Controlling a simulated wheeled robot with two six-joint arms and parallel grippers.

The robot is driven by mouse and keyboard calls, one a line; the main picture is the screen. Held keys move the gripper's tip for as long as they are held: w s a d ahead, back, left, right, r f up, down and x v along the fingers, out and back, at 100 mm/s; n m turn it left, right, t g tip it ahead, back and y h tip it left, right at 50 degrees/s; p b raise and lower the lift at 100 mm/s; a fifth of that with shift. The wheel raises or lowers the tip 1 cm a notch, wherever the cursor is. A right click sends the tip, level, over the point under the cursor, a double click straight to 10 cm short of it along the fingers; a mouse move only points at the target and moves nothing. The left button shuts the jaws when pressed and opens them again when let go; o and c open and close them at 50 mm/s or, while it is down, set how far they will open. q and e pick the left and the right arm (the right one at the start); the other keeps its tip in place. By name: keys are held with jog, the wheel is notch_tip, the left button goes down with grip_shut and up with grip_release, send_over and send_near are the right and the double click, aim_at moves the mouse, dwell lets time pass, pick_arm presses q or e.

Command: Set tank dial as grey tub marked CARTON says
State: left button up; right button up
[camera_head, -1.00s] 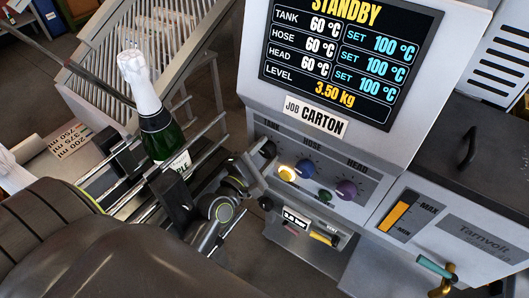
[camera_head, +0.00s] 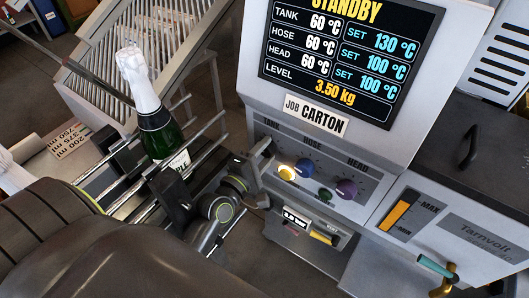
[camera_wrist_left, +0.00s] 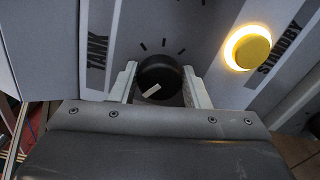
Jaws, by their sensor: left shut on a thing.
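The black tank dial (camera_wrist_left: 158,76) sits beside the TANK label in the left wrist view, its white pointer slanting toward lower left. My left gripper (camera_wrist_left: 161,86) is shut on the dial, one finger at each side. In the head view my left gripper (camera_head: 262,160) hides the dial at the panel's left. The display (camera_head: 345,55) reads STANDBY, TANK 60 °C with SET 130 °C; HOSE and HEAD each read 60 °C with SET 100 °C. The job card (camera_head: 317,117) reads CARTON. I see no grey tub marked CARTON. My right gripper is out of view.
Blue HOSE (camera_head: 306,167) and purple HEAD (camera_head: 346,189) dials sit right of the gripper. A lit yellow STANDBY button (camera_wrist_left: 249,49) is close by. A foil-topped green bottle (camera_head: 155,125) stands on rails at left. A teal-handled lever (camera_head: 436,267) is lower right.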

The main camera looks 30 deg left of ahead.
pick_arm(q)
jog(key=shift+f+m, duration=0.1)
jog(key=shift+m, duration=1.1)
jog(key=o, duration=1)
jog(key=shift+s+a+b, duration=0.2)
jog(key=shift+s+b, duration=1.05)
jog(key=shift+s, duration=1.65)
jog(key=shift+s+a+b, duration=0.25)
jog(key=shift+s+b, duration=1.05)
jog(key=shift+s, duration=1.65)
jog(key=shift+s+a+b, duration=0.2)
jog(key=shift+s+b, duration=1.05)
jog(key=shift+s, duration=1.65)
